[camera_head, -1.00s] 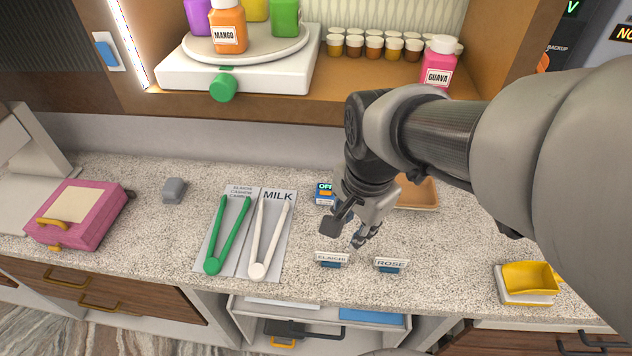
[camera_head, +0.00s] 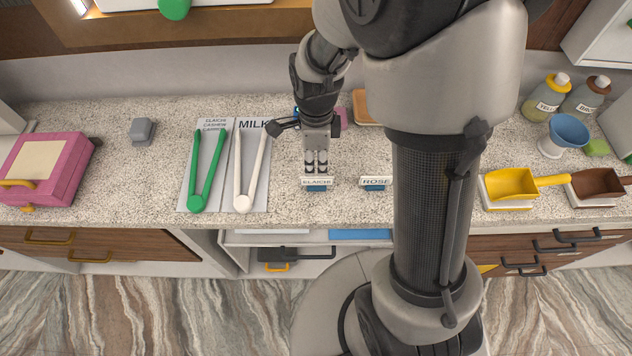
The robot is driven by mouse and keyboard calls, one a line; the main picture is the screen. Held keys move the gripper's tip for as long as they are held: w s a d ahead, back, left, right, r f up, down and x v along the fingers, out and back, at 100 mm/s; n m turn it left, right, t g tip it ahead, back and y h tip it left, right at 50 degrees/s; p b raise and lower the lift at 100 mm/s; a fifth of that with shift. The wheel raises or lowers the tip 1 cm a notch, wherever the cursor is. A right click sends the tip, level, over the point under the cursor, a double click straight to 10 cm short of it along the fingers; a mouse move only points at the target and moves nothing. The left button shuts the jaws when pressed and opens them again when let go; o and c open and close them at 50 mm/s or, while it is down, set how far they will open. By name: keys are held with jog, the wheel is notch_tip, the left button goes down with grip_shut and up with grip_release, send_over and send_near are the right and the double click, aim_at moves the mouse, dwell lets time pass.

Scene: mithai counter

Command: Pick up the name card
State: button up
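Two small white name cards on blue bases stand near the counter's front edge. One reads ELAICHI (camera_head: 317,182) and the other, to its right, reads ROSE (camera_head: 376,183). My gripper (camera_head: 316,170) points down just behind the ELAICHI card, its fingertips close to the card's top edge. The two fingers show side by side with a narrow gap and nothing visible between them. I cannot tell whether they touch the card. Both cards appear to stand on the counter.
Left of my gripper, green tongs (camera_head: 207,172) and white tongs (camera_head: 250,172) lie on labelled mats. A pink box (camera_head: 45,165) and a grey block (camera_head: 141,131) are farther left. A yellow scoop (camera_head: 511,184) sits at right. An open drawer (camera_head: 277,240) lies below the cards.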

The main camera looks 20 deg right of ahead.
aim_at(317, 177)
jog(key=shift+f, duration=0.85)
jog(key=f, duration=0.1)
jog(key=f+b, duration=0.1)
jog(key=f, duration=0.1)
jog(key=f+b, duration=0.1)
jog(key=shift+s+f, duration=0.15)
jog(key=shift+s, duration=0.25)
jog(key=shift+f, duration=0.4)
jog(key=shift+f+b, duration=0.3)
jog(key=shift+b, duration=0.05)
grip_shut()
